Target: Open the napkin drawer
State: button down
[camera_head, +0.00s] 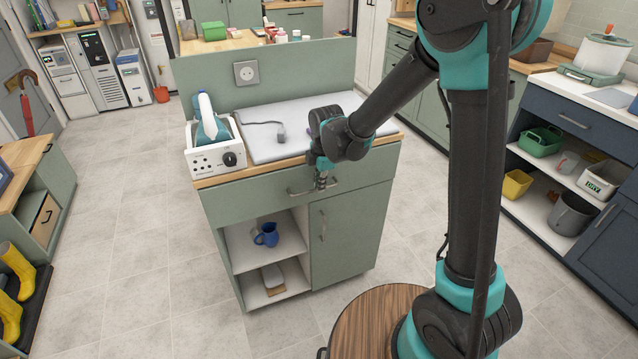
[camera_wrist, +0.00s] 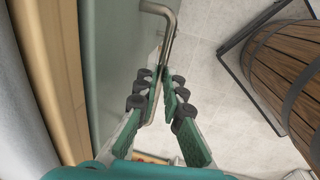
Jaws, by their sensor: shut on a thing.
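The wide green top drawer (camera_head: 252,199) sits under the wooden top of the ironing cabinet. Its front looks flush with the cabinet, so it appears closed. Its metal bar handle (camera_head: 296,192) is partly hidden by my gripper (camera_head: 321,181). In the wrist view, the handle (camera_wrist: 166,30) runs down between the fingers of my gripper (camera_wrist: 162,84). The fingers are shut on the bar, with the green drawer front (camera_wrist: 105,60) on the left. No napkins are visible.
Below the drawer are an open shelf with a blue jug (camera_head: 266,235) and a cabinet door (camera_head: 345,232). A round wooden surface (camera_head: 360,318) is near the front.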

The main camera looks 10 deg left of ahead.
jog(key=s+d, duration=0.6)
jog(key=s, duration=0.4)
jog(key=s+d, duration=0.7)
jog(key=s, duration=0.4)
jog(key=shift+s, duration=0.2)
jog(key=c, duration=1.6)
grip_release()
jog(key=shift+r, duration=0.1)
jog(key=shift+s+d+r, duration=0.2)
jog(key=shift+s+r, duration=0.1)
jog(key=shift+r, duration=1.65)
jog(key=shift+s+d+r, duration=0.25)
jog(key=shift+s+r, duration=0.1)
jog(key=shift+r, duration=1.55)
jog(key=shift+s+d+r, duration=0.2)
jog(key=shift+s+r, duration=0.1)
jog(key=shift+r, duration=1.65)
